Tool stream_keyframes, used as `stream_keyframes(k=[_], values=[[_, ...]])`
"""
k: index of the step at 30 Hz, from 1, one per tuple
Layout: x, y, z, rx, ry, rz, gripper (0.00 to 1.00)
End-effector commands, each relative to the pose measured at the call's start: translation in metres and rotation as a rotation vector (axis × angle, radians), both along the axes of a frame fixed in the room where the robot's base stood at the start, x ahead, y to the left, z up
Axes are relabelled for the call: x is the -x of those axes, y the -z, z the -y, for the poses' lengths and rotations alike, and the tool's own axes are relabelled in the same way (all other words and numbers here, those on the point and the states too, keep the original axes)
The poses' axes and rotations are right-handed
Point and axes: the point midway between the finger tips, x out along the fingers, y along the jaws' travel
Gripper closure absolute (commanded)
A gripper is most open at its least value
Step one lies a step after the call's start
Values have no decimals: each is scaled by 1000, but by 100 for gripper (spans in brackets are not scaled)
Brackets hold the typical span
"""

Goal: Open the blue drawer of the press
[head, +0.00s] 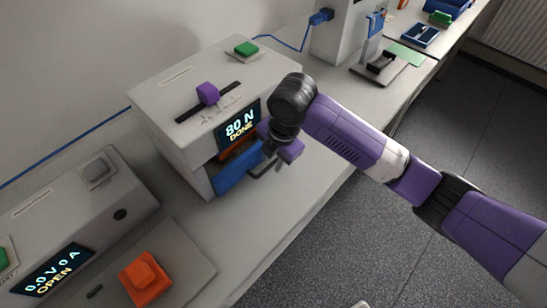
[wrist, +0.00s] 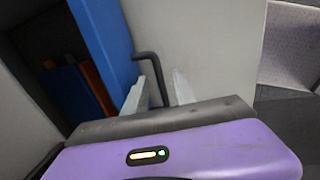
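The press (head: 165,105) is a pale box whose display (head: 238,124) reads "80 N DONE". Its blue drawer (head: 236,176) is low on the front, with an orange strip (head: 240,149) above it. I cannot tell how far the drawer is out. In the wrist view, the drawer's blue panel (wrist: 102,38) stands at left and its dark bent handle (wrist: 152,62) comes out to the right. My gripper (wrist: 160,86) is at the handle. Its two fingers are apart, one on each side of the bar, with a small gap seen at right. In the head view my gripper (head: 268,160) partly hides the handle.
A grey unit (head: 62,215) reading "0.0 V 0 A OPEN" and an orange block (head: 146,278) stand at the near left. A green button (head: 246,48) is on top of the press, with a purple slider (head: 207,93). The bench (head: 285,220) in front of the drawer is clear.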

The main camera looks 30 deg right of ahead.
Motion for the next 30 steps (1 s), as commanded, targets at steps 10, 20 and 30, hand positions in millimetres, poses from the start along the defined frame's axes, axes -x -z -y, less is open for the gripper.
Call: stream_keyframes(k=[10, 20, 30], values=[[0, 0, 0, -1, 0, 0, 100], [0, 0, 0, -1, 0, 0, 100], [0, 0, 0, -1, 0, 0, 100]])
